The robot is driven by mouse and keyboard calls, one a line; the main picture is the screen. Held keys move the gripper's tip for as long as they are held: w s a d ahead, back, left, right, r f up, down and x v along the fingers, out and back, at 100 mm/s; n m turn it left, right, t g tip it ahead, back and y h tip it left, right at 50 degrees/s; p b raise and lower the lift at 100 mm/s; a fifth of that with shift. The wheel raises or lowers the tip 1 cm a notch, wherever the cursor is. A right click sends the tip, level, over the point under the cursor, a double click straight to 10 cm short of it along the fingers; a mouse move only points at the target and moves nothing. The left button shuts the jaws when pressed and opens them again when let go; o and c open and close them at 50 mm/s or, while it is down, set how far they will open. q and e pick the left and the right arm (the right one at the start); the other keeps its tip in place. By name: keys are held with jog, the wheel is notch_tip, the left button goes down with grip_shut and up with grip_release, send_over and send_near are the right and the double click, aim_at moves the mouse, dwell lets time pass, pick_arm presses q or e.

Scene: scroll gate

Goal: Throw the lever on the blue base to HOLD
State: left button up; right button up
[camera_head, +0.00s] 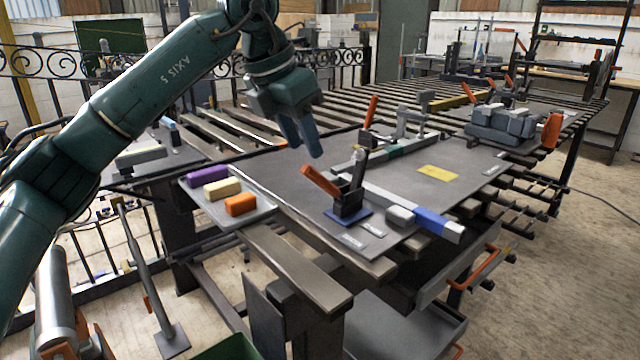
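The lever's blue base (348,216) sits on the near end of the grey table plate. A dark upright bracket stands on it, and an orange-handled lever (320,181) leans from it up and to the left. Two small pale label plates (353,241) lie in front of and to the right of the base; their lettering is too small to read. My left gripper (305,150) hangs in the air above and behind the orange handle, fingers pointing down, apart from it. Its two fingers show a small gap with nothing between them. My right gripper is not in view.
A second orange lever (371,111) stands farther back. A long bar with a blue end (438,225) crosses the plate on the right. A side tray (215,211) holds purple, cream and orange blocks. A yellow sheet (437,173) lies flat on the plate.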

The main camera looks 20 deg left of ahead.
aim_at(319, 181)
pick_arm(q)
jog(key=b+x, duration=0.1)
jog(key=x, duration=0.8)
jog(key=shift+w+d+f, duration=0.1)
jog(key=shift+c, duration=0.4)
grip_shut()
